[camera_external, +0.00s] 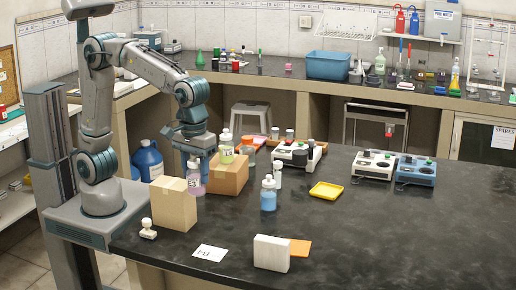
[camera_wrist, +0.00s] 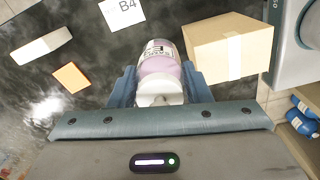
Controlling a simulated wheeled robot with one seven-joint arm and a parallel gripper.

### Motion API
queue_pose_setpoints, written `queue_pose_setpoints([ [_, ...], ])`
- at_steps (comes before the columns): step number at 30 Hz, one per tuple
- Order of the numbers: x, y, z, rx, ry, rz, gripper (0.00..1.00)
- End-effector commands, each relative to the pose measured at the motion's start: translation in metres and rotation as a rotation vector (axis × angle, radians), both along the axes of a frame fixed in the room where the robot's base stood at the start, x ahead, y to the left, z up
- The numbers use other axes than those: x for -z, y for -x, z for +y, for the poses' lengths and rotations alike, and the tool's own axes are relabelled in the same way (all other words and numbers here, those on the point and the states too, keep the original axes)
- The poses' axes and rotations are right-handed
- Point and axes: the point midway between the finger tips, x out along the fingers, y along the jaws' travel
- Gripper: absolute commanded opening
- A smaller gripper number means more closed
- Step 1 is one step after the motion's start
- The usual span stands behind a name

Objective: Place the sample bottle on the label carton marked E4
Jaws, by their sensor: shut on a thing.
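My gripper (camera_external: 196,165) is shut on a sample bottle (camera_external: 194,182) with pinkish liquid, a white cap and a printed label. The wrist view shows the bottle (camera_wrist: 160,66) between the two blue fingers (camera_wrist: 158,88). In the external view it hangs upright just behind a plain cardboard carton (camera_external: 174,206); I cannot tell whether its base touches the bench. The carton (camera_wrist: 228,48) is right of the bottle in the wrist view. A second carton (camera_external: 228,177) stands behind, with a yellow-green bottle (camera_external: 226,148) on it. I can read no E4 mark on either carton.
A white card (camera_wrist: 122,12), apparently reading B4, lies near the front edge.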

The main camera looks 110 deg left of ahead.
Motion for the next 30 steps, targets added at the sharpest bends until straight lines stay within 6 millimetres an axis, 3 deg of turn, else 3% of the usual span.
queue_pose_setpoints([
  [6, -0.077, -0.001, -0.001, 0.000, 0.002, -0.009, 0.16],
  [12, -0.120, -0.001, 0.000, 0.000, 0.001, -0.005, 0.16],
  [20, -0.157, -0.001, 0.000, 0.000, 0.001, -0.005, 0.16],
  [30, -0.169, 0.052, -0.019, -0.108, 0.022, 0.002, 0.16],
])
